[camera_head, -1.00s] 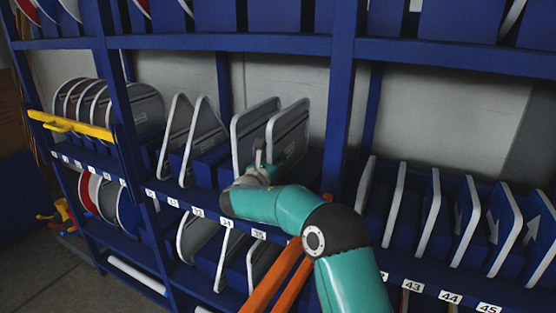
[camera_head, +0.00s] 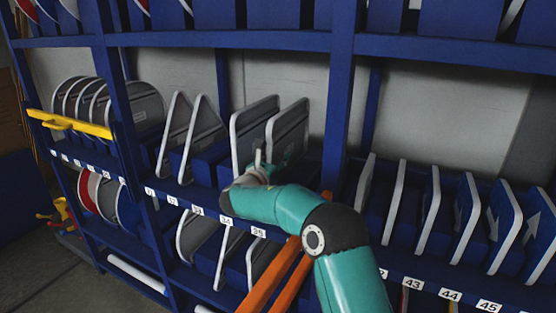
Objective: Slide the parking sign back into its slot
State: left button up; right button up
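Two square grey-backed signs with pale rims stand upright on the middle shelf: a left one (camera_head: 256,117) and a right one (camera_head: 290,130). One of them may be the parking sign, but their faces are turned away. My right gripper (camera_head: 262,163) is at the lower front edge of these two signs, at the end of my teal arm. Its fingers are small and partly hidden by the arm, so I cannot tell whether they are closed on a sign. My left gripper is not in view.
Triangular signs (camera_head: 204,132) stand just left. Round signs (camera_head: 148,104) sit behind a yellow bar (camera_head: 70,125) at the far left. Blue uprights and the numbered shelf edge (camera_head: 400,276) border the slots. Arrow signs (camera_head: 500,228) fill the right bay.

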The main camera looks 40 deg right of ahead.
jog(key=shift+f, duration=0.2)
jog(key=v, duration=1.2)
jog(key=shift+r, duration=0.2)
